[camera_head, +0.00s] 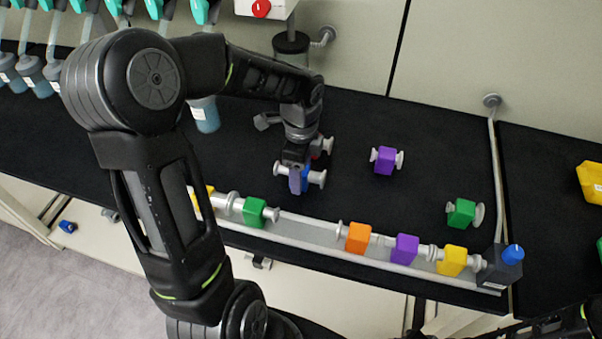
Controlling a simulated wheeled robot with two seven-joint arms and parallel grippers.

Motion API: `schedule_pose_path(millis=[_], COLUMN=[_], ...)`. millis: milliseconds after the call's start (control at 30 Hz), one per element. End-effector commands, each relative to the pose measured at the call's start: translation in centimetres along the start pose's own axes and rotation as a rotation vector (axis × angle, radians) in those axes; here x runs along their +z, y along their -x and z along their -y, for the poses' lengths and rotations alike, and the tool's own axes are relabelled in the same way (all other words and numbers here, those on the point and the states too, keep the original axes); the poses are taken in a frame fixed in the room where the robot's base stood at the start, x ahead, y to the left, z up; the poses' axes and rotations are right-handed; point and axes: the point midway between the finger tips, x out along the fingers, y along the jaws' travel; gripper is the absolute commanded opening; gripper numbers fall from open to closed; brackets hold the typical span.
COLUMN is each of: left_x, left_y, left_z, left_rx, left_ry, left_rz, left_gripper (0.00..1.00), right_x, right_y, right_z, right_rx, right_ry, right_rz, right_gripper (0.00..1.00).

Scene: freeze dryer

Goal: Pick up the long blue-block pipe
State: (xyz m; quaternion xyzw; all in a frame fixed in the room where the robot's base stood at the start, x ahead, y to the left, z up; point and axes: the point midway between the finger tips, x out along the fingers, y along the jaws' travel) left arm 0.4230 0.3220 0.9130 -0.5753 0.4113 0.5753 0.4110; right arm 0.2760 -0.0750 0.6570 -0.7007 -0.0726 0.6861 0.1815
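A blue-block pipe (306,182) with grey flanged ends lies on the black bench top, near the middle of the camera_head view. My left gripper (297,177) points down right over its block and hides part of it. One finger shows in front of the block. I cannot tell whether the fingers are closed on it or only around it. A red-block piece (326,146) shows just behind, partly hidden by the gripper. My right gripper is out of view; only a part of the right arm shows at the bottom right corner.
A grey rail (330,238) along the front edge holds green, orange, purple and yellow block pipes, with a dark blue-capped end piece (500,266). A purple-block pipe (385,160) and a green-block pipe (461,213) lie loose. Bottles hang at the upper left.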

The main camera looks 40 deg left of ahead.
Motion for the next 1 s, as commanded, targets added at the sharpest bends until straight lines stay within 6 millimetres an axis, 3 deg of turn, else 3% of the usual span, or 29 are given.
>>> schedule_pose_path(millis=[600, 1000], left_x=[0.00, 0.00], left_y=[-0.22, -0.22], left_z=[0.00, 0.00], left_rx=[0.000, 0.000], left_ry=[0.000, 0.000], left_rz=[0.000, 0.000], left_gripper=[0.62, 0.30], right_x=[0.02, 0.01], right_y=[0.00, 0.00], right_z=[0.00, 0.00], right_rx=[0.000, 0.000], right_ry=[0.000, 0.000], right_rz=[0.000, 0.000], right_gripper=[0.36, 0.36])
